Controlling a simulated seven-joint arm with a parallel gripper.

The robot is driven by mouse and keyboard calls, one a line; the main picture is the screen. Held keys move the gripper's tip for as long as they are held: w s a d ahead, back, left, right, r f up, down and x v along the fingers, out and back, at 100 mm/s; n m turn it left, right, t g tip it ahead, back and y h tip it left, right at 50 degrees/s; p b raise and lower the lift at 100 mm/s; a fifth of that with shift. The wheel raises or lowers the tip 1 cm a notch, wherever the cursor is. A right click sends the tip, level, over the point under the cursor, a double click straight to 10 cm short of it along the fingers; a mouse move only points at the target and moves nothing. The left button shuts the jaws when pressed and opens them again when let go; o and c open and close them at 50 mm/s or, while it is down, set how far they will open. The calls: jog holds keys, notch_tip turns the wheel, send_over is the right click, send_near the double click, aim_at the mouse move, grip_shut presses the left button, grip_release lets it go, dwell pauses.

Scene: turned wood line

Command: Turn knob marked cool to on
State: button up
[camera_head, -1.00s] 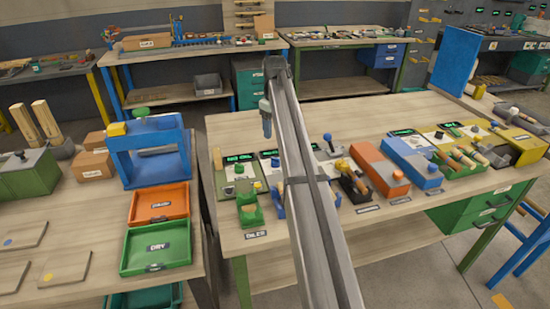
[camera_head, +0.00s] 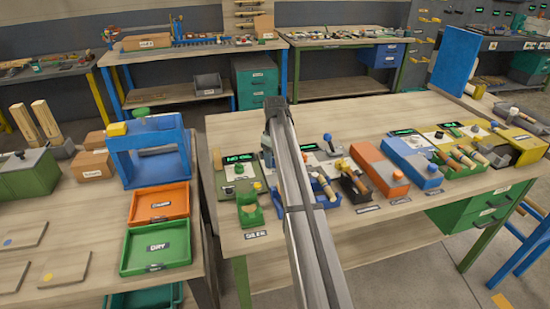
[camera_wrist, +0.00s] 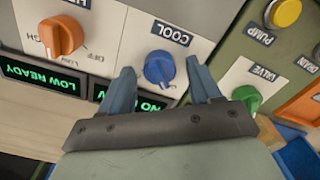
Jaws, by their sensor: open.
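In the wrist view the blue knob (camera_wrist: 159,69) sits on a pale panel beside the label COOL (camera_wrist: 171,33), which appears upside down. My gripper (camera_wrist: 159,66) is open, with one fingertip on each side of the blue knob. I cannot tell whether either finger touches it. The knob's on and off marks are not readable. A display (camera_wrist: 150,103) by the knob shows green text, partly covered by my fingers. In the head view my arm hides the knob and most of my gripper.
A green knob (camera_wrist: 247,98) marked VALVE and a yellow PUMP button (camera_wrist: 283,12) are on the right. An orange box (camera_head: 379,171) stands on the bench.

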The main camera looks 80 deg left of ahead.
jog(key=c, duration=1)
jog(key=shift+c, duration=0.2)
jog(key=shift+m, duration=0.3)
jog(key=m, duration=0.3)
jog(key=shift+m, duration=0.3)
jog(key=m, duration=0.4)
jog(key=shift+w+m, duration=0.1)
jog(key=shift+m, duration=0.2)
jog(key=m, duration=0.4)
jog(key=shift+w+m, duration=0.1)
jog(key=shift+m, duration=2.4)
